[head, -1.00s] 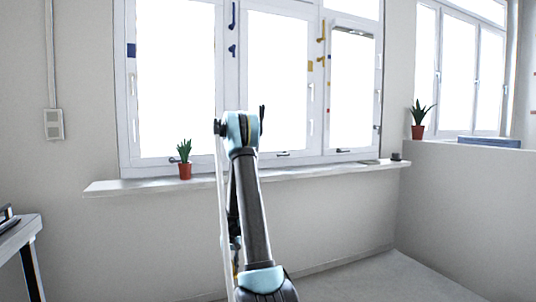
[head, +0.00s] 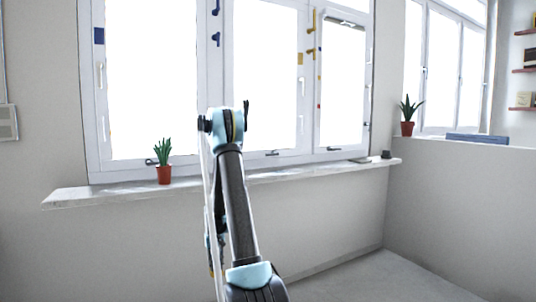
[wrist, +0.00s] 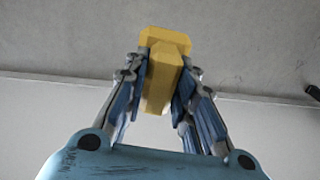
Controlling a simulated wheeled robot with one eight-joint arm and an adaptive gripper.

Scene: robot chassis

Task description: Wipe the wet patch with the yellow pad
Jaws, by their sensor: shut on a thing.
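The yellow pad (wrist: 163,88) is in the wrist view, at upper middle. My gripper (wrist: 162,76) is shut on it, with the blue-lined fingers pressed on its left and right sides. The pad's wider end points away from the palm. In the head view my arm rises in front of the window, and neither the pad nor the fingers can be made out there. I cannot make out a wet patch in either view.
A long pale windowsill (head: 90,196) runs below the windows. It holds a potted plant (head: 164,162) at left and a small dark object (head: 386,154) at its right end. Another plant (head: 407,115) stands on a low wall (head: 460,195) at right. Floor shows at lower right.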

